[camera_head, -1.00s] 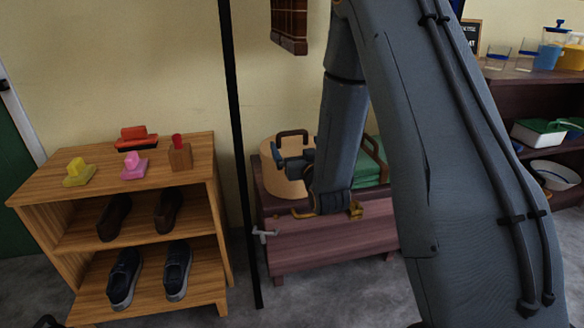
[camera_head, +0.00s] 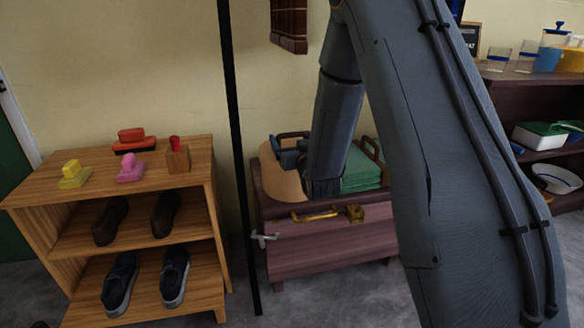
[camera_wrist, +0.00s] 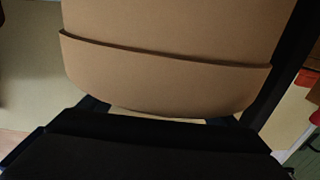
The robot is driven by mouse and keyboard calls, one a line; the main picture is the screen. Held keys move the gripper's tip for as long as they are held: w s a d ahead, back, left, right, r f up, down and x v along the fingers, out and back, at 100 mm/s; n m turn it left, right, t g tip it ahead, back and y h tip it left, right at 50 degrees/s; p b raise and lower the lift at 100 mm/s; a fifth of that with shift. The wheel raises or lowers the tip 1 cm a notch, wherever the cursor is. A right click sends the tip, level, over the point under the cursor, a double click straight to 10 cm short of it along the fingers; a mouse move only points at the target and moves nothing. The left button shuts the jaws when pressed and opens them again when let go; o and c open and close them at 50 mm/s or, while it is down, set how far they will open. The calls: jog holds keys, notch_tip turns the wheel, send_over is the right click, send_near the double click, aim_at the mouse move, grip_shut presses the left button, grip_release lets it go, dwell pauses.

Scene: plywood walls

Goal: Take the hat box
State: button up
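The hat box, a round tan box (camera_head: 276,172) with a dark handle, stands on the left part of the reddish-brown bench. My gripper (camera_head: 289,157) is at its top, close to the handle; my forearm hides the box's right side. In the wrist view the tan box (camera_wrist: 165,85) with its lid edge fills the upper middle, very near. My gripper's dark body crosses the bottom of that view. The fingertips are not clear, so I cannot tell whether they are shut on the handle.
Folded green cloth (camera_head: 360,172) lies on the bench (camera_head: 335,243) right of the box, with a brown handle-like loop beside it. A thin black post (camera_head: 238,150) stands left of the bench. A wooden shoe rack (camera_head: 100,190) is at left, a dark shelf (camera_head: 520,90) at right.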

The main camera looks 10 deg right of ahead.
jog(key=c, duration=0.7)
jog(key=shift+o, duration=0.2)
jog(key=shift+r, duration=0.15)
